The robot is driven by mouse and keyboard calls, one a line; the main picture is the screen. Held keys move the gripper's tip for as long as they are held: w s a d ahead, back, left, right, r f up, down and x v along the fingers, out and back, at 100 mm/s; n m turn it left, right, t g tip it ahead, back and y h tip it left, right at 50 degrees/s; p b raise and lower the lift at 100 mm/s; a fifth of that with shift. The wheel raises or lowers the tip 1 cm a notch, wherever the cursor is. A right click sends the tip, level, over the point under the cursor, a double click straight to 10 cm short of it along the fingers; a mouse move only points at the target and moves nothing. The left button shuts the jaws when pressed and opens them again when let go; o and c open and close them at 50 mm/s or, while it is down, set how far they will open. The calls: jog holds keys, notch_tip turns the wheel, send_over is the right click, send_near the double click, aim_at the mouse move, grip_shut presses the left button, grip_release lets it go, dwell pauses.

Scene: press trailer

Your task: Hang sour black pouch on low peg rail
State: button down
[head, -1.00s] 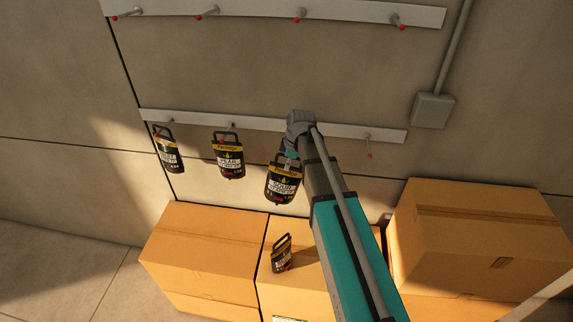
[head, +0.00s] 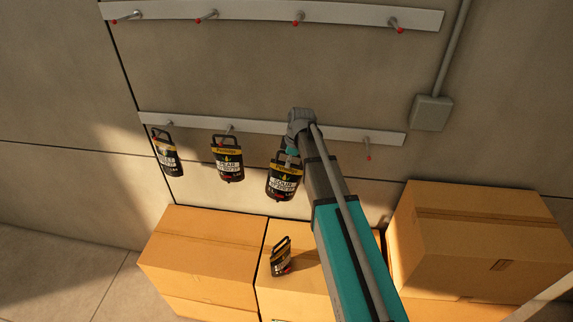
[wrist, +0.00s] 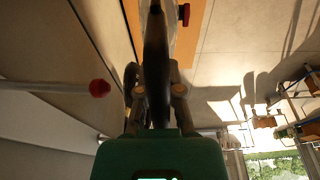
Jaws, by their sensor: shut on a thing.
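The sour black pouch (head: 283,182) has a black body, a yellow band and a looped top handle. It hangs upright just below the low peg rail (head: 265,127), right of two hung pouches. My gripper (head: 290,152) is shut on its top; the arm partly covers the grip. In the wrist view the pouch (wrist: 155,55) is a dark edge-on shape between the fingers of my gripper (wrist: 158,92). A red-tipped peg (wrist: 99,88) points in from the left, apart from the pouch. In the head view, my wrist hides the rail's third peg position.
A pear pouch (head: 228,160) and another black pouch (head: 167,153) hang on the low rail's left pegs. Its rightmost peg (head: 368,148) is bare. An upper rail (head: 250,12) has bare pegs.

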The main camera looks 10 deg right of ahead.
jog(key=shift+w+d+f, duration=0.1)
jog(key=shift+w+d, duration=0.15)
jog(key=shift+w, duration=0.6)
jog(key=shift+w+d, duration=0.1)
jog(key=shift+w, duration=0.15)
jog(key=shift+w+d, duration=0.15)
jog(key=shift+w, duration=0.35)
dwell(0.3)
jog(key=shift+w+d+r, duration=0.25)
jog(key=shift+w+r, duration=0.25)
jog(key=shift+w, duration=0.35)
jog(key=shift+w+d, duration=0.1)
jog(key=shift+w, duration=0.15)
jog(key=shift+w+d+f, duration=0.25)
jog(key=shift+w+f, duration=0.1)
jog(key=shift+w, duration=0.2)
jog(key=shift+w+d+f, duration=0.2)
jog(key=shift+w+f, duration=0.1)
jog(key=shift+w, duration=0.25)
jog(key=shift+w+d+r, duration=0.1)
jog(key=shift+w, duration=0.05)
